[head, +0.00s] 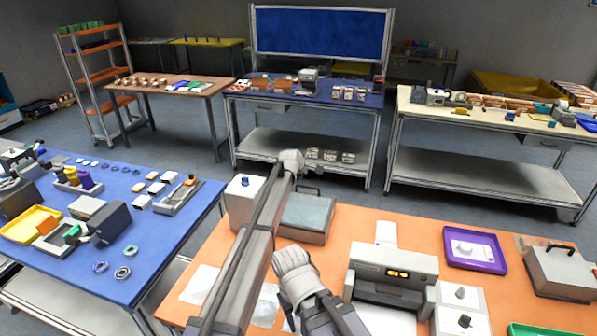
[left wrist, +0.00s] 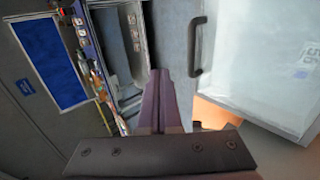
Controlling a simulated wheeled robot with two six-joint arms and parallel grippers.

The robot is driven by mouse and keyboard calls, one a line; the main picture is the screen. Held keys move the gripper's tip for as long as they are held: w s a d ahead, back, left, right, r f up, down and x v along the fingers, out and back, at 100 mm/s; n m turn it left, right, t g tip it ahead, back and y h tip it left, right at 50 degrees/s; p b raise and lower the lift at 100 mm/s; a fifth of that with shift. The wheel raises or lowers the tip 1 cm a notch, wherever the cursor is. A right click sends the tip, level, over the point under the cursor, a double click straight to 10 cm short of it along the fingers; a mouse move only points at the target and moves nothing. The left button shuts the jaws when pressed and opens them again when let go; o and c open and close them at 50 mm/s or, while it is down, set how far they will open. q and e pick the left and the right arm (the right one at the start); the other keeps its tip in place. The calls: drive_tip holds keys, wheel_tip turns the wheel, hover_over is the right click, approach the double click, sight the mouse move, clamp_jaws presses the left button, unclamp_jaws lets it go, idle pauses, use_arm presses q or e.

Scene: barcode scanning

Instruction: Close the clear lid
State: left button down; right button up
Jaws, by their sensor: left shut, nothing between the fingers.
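A grey-green box with a clear lid (head: 308,212) stands at the back of the orange table in the head view, a dark handle near its far edge. In the left wrist view the pale, see-through lid (left wrist: 265,65) fills the right side, its dark handle (left wrist: 197,47) at its left edge. My left gripper (head: 290,158) is at the end of the long arm, near the box's far left. Its purple fingers (left wrist: 158,85) are together and empty, apart from the handle in that view. I cannot tell whether the lid is fully down.
A white block (head: 243,197) stands just left of the box. A grey printer-like machine (head: 393,270), a purple tray (head: 474,262) and another handled box (head: 560,272) are to the right. A blue table (head: 140,235) is at the left, with open floor behind the orange table.

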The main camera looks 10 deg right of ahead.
use_arm(q)
drive_tip(key=w+f+b, duration=0.1)
drive_tip(key=f+b, duration=0.1)
drive_tip(key=w+d+f+b, duration=0.1)
drive_tip(key=w+f+b, duration=0.1)
drive_tip(key=f+b, duration=0.1)
drive_tip(key=w+d+f+b, duration=0.1)
drive_tip(key=f+b, duration=0.1)
drive_tip(key=f, duration=0.1)
drive_tip(key=shift+w+d+b, duration=0.1)
drive_tip(key=shift+w+b, duration=0.25)
drive_tip(key=shift+w, duration=0.05)
use_arm(e)
drive_tip(key=f, duration=0.2)
drive_tip(key=w+f, duration=0.1)
drive_tip(key=f, duration=0.5)
drive_tip(key=shift+w+a, duration=0.15)
drive_tip(key=shift+a, duration=0.05)
